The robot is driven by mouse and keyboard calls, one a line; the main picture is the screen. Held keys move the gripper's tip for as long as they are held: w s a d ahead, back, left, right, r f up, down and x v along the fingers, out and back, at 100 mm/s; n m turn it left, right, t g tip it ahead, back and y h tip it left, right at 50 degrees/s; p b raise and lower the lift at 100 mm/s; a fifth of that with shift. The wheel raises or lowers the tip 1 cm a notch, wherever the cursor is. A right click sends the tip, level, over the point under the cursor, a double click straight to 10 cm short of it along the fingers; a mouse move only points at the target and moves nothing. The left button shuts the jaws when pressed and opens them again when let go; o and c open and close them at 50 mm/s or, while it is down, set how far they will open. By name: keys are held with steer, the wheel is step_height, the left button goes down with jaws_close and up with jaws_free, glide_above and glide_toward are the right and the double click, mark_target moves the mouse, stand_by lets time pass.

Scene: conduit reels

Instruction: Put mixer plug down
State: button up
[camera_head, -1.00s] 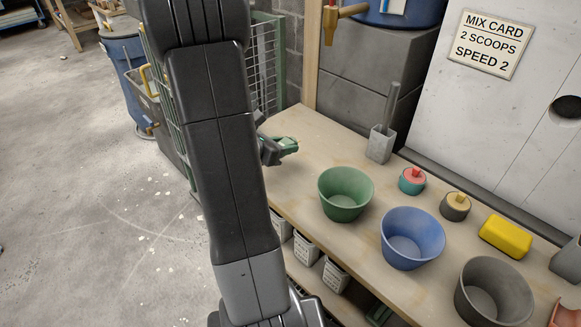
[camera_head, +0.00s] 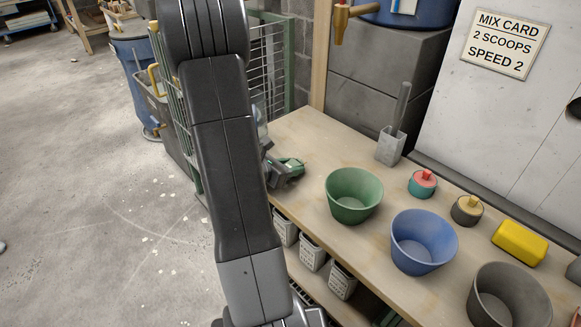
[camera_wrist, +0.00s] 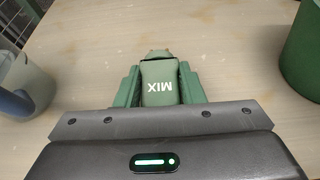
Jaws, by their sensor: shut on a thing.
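The mixer plug (camera_wrist: 160,88) is a green block marked MIX, held between the two green fingers of my gripper (camera_wrist: 160,82) in the wrist view. My gripper is shut on it. In the head view my gripper (camera_head: 290,170) shows just right of my arm, over the left end of the wooden bench (camera_head: 296,128). The plug is low over the bench top; I cannot tell if it touches the wood. My arm hides part of the gripper in the head view.
A green bucket (camera_head: 353,196) stands right of my gripper, with a blue bucket (camera_head: 423,242) and a grey bucket (camera_head: 508,297) beyond. A clear container (camera_wrist: 22,85) stands close on the left in the wrist view. Bare bench lies behind the plug.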

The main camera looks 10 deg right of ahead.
steer(key=shift+f+b, duration=0.5)
steer(key=shift+b, duration=0.1)
steer(key=o, duration=1.1)
steer(key=shift+r, duration=0.2)
steer(key=shift+r+p, duration=0.5)
steer(key=shift+p, duration=0.5)
steer(key=p+v, duration=0.1)
steer(key=v, duration=1.1)
steer(key=shift+p, duration=0.4)
steer(key=shift+f, duration=0.1)
